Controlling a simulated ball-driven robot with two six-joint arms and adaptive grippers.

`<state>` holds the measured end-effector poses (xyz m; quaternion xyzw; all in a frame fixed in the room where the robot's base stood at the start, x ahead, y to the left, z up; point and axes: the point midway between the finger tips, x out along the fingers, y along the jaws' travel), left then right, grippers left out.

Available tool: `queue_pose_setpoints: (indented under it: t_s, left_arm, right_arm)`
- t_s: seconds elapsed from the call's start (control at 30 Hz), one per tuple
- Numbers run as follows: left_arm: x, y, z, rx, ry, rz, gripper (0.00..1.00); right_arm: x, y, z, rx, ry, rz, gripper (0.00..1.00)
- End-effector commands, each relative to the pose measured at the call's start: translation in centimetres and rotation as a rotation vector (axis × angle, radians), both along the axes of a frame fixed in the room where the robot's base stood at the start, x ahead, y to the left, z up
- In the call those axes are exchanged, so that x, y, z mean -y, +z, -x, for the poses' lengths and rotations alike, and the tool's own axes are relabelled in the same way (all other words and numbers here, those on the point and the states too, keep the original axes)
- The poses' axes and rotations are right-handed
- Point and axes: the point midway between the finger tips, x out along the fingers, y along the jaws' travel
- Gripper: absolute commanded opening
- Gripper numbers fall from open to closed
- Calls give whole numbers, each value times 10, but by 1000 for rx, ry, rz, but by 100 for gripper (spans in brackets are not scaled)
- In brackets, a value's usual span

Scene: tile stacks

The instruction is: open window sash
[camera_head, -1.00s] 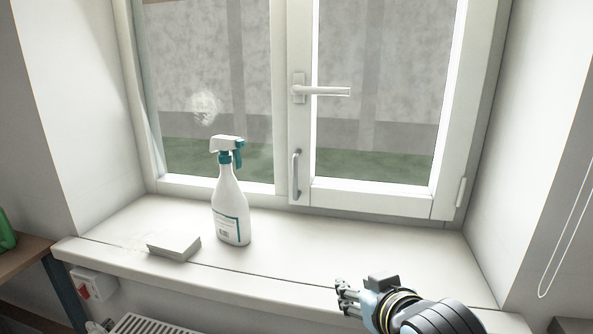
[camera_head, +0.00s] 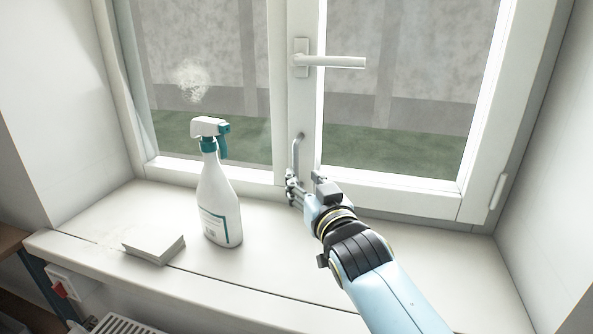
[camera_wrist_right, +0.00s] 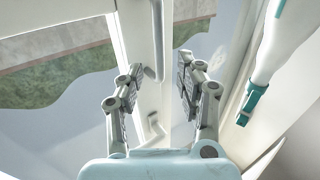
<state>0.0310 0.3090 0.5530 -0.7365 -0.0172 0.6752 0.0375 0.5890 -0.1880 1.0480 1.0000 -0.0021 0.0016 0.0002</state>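The right window sash (camera_head: 400,185) stands in its white frame and looks shut. Its lever handle (camera_head: 335,62) points right, level. A grey vertical pull handle (camera_head: 298,150) sits low on the sash's left upright; it also shows in the right wrist view (camera_wrist_right: 157,40). My right gripper (camera_head: 291,188) is at the lower end of the pull handle in the head view. In the right wrist view its two fingers (camera_wrist_right: 158,85) are spread apart, with the pull handle beyond and between them; contact cannot be told. My left gripper is not in view.
A white spray bottle with a teal neck (camera_head: 218,195) stands on the sill (camera_head: 270,270), left of my right gripper. A small pale block (camera_head: 153,247) lies at the sill's front left. The sill's right part is clear.

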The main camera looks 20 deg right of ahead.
Motion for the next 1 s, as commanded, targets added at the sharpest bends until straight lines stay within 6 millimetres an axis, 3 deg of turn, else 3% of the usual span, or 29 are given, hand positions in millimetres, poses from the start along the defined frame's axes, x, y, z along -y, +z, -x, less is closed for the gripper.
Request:
queue_pose_setpoints:
  t_s: [0.1, 0.3, 0.73, 1.0]
  left_arm:
    - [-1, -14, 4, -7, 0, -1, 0]
    - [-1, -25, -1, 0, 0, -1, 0]
    - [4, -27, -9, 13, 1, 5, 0]
    - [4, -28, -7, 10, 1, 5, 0]
  right_arm:
    - [1, -3, -26, 1, 0, 2, 36]
    - [1, -3, -56, -1, 0, 1, 36]
    - [1, 0, -68, -2, -1, 1, 36]
    - [1, 0, -67, -2, -1, 0, 1]
